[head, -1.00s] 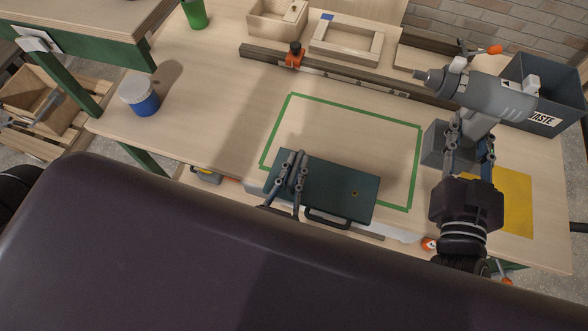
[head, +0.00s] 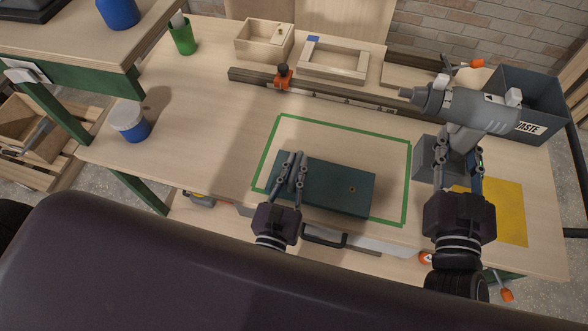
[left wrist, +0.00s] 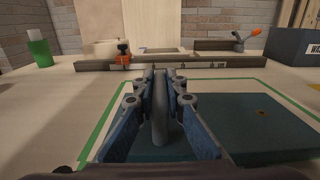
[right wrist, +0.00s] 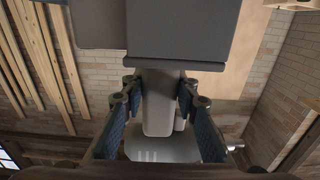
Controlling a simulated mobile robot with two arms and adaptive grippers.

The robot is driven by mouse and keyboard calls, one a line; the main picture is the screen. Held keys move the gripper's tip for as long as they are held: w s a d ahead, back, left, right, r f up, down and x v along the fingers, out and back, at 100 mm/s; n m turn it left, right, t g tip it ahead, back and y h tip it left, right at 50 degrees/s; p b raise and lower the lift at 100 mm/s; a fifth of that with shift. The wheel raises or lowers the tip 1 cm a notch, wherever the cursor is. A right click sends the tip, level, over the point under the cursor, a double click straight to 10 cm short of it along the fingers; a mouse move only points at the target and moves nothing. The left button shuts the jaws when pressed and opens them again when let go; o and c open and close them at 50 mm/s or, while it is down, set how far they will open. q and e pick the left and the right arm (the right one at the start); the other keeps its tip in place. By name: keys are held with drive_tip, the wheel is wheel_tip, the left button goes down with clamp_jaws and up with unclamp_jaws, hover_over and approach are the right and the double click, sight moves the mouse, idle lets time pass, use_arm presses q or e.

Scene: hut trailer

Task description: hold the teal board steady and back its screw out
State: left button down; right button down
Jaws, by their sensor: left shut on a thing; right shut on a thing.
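The teal board (head: 335,188) lies flat on the table, inside and across the front of a green outline. Its small brass-coloured screw (head: 351,189) shows toward its right end and also in the left wrist view (left wrist: 261,112). My left gripper (head: 291,168) is shut on a grey upright post (left wrist: 160,110) at the board's left part. My right gripper (head: 461,150) is shut on the handle of a grey power driver (head: 475,108), seen between the fingers in the right wrist view (right wrist: 160,105). The driver's nose points left, well apart from the screw.
A grey block (head: 428,160) stands by the driver's handle; I cannot tell if they touch. A dark waste bin (head: 540,125) and a yellow mat (head: 508,212) are at right. A rail with an orange clamp (head: 283,76) crosses the back.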

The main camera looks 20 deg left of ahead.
use_arm(q)
drive_tip(key=shift+w+f, duration=0.15)
drive_tip(key=shift+w, duration=1.3)
drive_tip(key=shift+w+f, duration=0.2)
drive_tip(key=shift+w, duration=1.25)
drive_tip(key=shift+w+f, duration=0.15)
drive_tip(key=shift+w, duration=1.3)
use_arm(e)
drive_tip(key=shift+r, duration=0.2)
use_arm(q)
drive_tip(key=shift+n, duration=0.3)
drive_tip(key=shift+f, duration=0.35)
drive_tip(key=shift+f, duration=0.25)
drive_tip(key=c, duration=1.9)
unclamp_jaws()
drive_tip(key=shift+f, duration=0.1)
drive_tip(key=shift+c, duration=0.3)
